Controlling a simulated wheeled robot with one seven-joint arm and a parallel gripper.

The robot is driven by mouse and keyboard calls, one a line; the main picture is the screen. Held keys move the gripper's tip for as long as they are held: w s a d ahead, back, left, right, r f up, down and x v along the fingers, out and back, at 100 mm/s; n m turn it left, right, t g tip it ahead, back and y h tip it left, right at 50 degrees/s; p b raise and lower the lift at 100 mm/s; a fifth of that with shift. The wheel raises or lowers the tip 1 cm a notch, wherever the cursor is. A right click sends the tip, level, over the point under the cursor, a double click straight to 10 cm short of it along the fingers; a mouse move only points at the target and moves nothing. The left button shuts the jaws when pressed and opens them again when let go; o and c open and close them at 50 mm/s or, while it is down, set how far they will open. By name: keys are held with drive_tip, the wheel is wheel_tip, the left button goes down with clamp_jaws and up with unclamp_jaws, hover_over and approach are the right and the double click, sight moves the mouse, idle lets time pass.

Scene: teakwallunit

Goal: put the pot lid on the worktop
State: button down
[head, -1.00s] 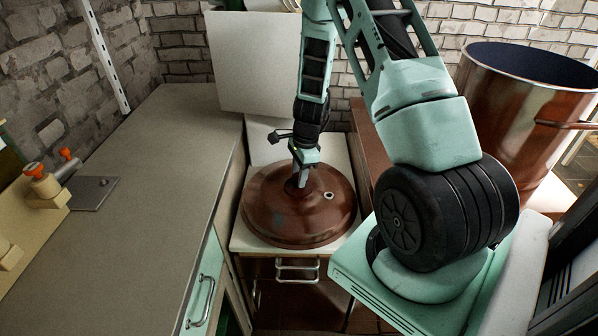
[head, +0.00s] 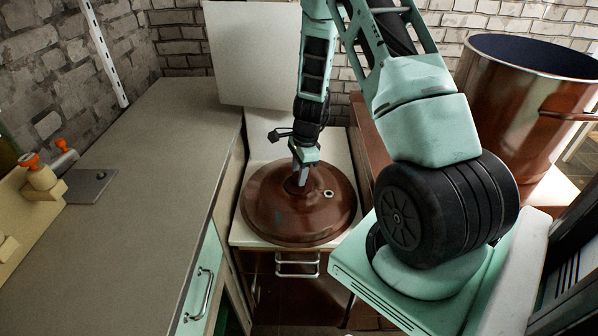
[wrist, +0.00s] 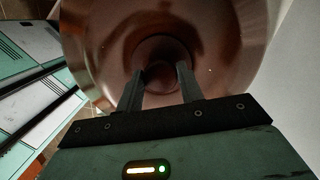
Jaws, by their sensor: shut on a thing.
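The pot lid (head: 270,215) is a round, reddish-brown domed disc with a small pale-rimmed hole near its right side. It is over a low white surface at the picture's middle; whether it touches that surface I cannot tell. My gripper (head: 301,180) points down at the lid's centre and is shut on its knob. In the wrist view the two fingers of my gripper (wrist: 160,85) stand on either side of the round knob, and the lid (wrist: 105,40) fills the upper middle. The worktop (head: 150,190) is the long grey-brown counter on the left.
An orange-topped fixture (head: 40,175) and a metal plate (head: 91,186) are at the worktop's left edge. A white panel (head: 255,55) stands behind the lid. A large copper pot (head: 520,100) stands at the right. The middle of the worktop is clear.

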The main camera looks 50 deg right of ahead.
drive_tip(key=shift+f, duration=0.3)
drive_tip(key=c, duration=0.8)
unclamp_jaws()
drive_tip(key=shift+c, duration=0.2)
wheel_tip(320, 180, up, 17)
drive_tip(key=s+d+b, duration=0.1)
drive_tip(key=d, duration=0.1)
drive_tip(key=shift+d+r, duration=0.15)
drive_tip(key=shift+d, duration=0.05)
